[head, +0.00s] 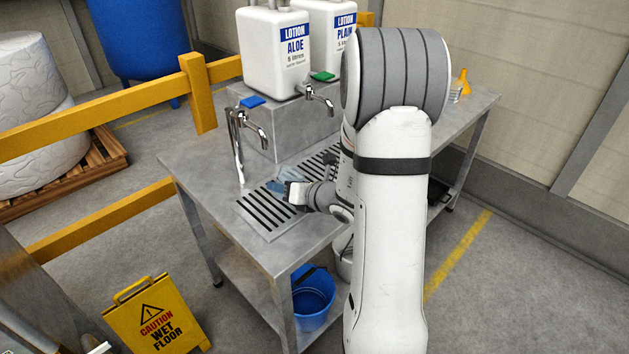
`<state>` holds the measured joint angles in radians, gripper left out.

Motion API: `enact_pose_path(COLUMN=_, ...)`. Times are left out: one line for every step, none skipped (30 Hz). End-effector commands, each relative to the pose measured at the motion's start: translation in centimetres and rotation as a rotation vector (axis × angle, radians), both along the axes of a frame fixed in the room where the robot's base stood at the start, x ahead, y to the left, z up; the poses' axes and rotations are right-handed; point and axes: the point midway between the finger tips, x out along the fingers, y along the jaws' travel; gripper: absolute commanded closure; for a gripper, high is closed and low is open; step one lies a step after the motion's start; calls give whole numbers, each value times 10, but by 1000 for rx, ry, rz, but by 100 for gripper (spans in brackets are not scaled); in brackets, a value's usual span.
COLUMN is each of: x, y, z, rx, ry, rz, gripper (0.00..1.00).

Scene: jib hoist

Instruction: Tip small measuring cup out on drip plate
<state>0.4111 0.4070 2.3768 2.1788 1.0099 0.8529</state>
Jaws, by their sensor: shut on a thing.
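A small translucent bluish measuring cup (290,174) is in my gripper (291,189), above the slotted drip plate (250,222). My gripper is shut on the cup. The cup looks tilted, but it is small and partly covered by the gripper, so I cannot tell its exact angle or what it holds. The drip plate lies on the steel bench, and part of it is hidden behind my arm.
Two lotion containers, ALOE (272,62) and PLAIN (324,22), stand on a steel block with taps (255,132) facing forward. A blue bucket (312,300) sits under the bench. A yellow wet-floor sign (158,318) and yellow rail (90,118) stand left.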

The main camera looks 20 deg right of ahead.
Motion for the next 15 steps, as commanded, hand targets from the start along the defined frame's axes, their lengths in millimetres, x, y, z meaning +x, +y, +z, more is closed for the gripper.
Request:
enact_pose_path(x=1, y=-4, z=10, rx=32, ry=8, rz=-1, gripper=75)
enact_pose_path(x=1, y=-5, z=10, rx=53, ry=13, rz=-1, gripper=75)
enact_pose_path(x=2, y=-8, z=12, rx=79, ry=17, rz=-2, gripper=75)
enact_pose_path(x=2, y=-9, z=12, rx=99, ry=23, rz=-2, gripper=75)
enact_pose_path(x=2, y=-8, z=6, rx=118, ry=28, rz=0, gripper=75)
enact_pose_path(x=2, y=-9, z=4, rx=145, ry=33, rz=-1, gripper=75)
enact_pose_path(x=2, y=-9, z=2, rx=165, ry=38, rz=0, gripper=75)
enact_pose_path(x=2, y=-9, z=1, rx=186, ry=41, rz=0, gripper=75)
enact_pose_path(x=2, y=-10, z=0, rx=210, ry=46, rz=1, gripper=75)
enact_pose_path(x=2, y=-10, z=-1, rx=230, ry=50, rz=0, gripper=75)
enact_pose_path(x=2, y=-11, z=2, rx=259, ry=56, rz=0, gripper=75)
enact_pose_path(x=2, y=-10, z=5, rx=290, ry=62, rz=0, gripper=75)
enact_pose_path(x=2, y=-10, z=5, rx=294, ry=62, rz=0, gripper=75)
enact_pose_path(x=2, y=-9, z=5, rx=301, ry=63, rz=0, gripper=75)
enact_pose_path(x=2, y=-9, z=5, rx=310, ry=66, rz=1, gripper=75)
